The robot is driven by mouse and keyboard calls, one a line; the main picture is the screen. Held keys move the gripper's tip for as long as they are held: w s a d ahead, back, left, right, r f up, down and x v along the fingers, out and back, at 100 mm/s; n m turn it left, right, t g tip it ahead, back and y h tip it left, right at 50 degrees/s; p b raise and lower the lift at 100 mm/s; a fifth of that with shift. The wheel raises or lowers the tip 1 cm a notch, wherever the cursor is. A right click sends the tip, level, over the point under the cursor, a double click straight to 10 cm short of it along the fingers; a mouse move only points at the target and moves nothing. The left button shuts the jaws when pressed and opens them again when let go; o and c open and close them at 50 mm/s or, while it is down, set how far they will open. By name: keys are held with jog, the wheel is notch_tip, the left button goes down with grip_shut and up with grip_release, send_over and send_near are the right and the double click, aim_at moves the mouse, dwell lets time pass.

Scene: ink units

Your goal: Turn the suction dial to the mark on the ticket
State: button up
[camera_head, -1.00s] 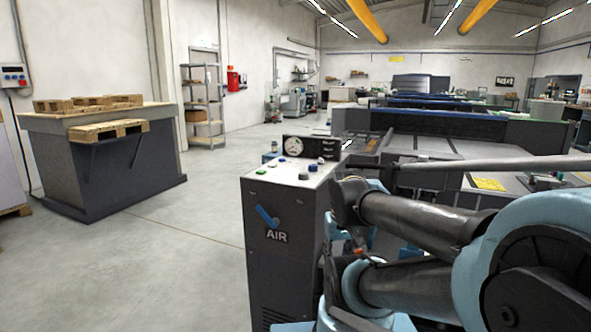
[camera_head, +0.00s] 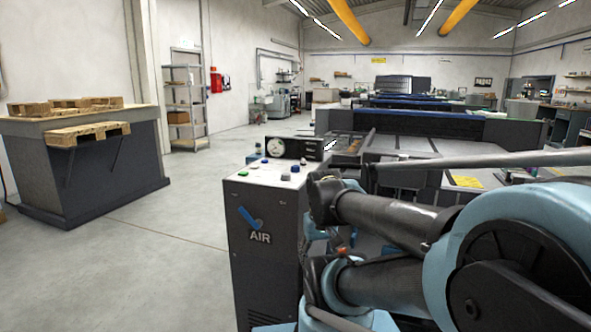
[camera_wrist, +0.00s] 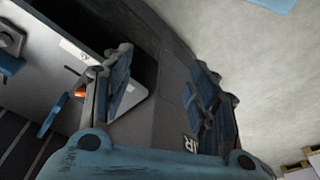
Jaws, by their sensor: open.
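A dark grey cabinet marked AIR (camera_head: 262,255) stands in front of my arm in the head view, with coloured buttons on its pale top. A black panel (camera_head: 309,149) at the back of this top carries a round white-faced dial or gauge (camera_head: 276,147). Its pointer and marks are too small to read. I cannot make out a ticket for certain; a small white piece (camera_head: 330,145) is at the panel's right end. In the wrist view my gripper (camera_wrist: 162,90) is open and empty, its blue-padded fingers apart over a dark grey surface.
A bench with wooden pallets (camera_head: 89,132) stands at left. A metal shelf (camera_head: 184,105) is by the wall. A long dark machine (camera_head: 425,124) fills the right behind my arm. The floor left of the cabinet is clear.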

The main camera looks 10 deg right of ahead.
notch_tip(320, 180, up, 35)
jog(key=n+g, duration=0.2)
jog(key=n, duration=1.4)
send_over(295, 169)
jog(key=w, duration=0.2)
jog(key=f, duration=1.7)
jog(key=shift+s+d+f, duration=0.1)
jog(key=shift+d, duration=0.15)
jog(key=c, duration=1.1)
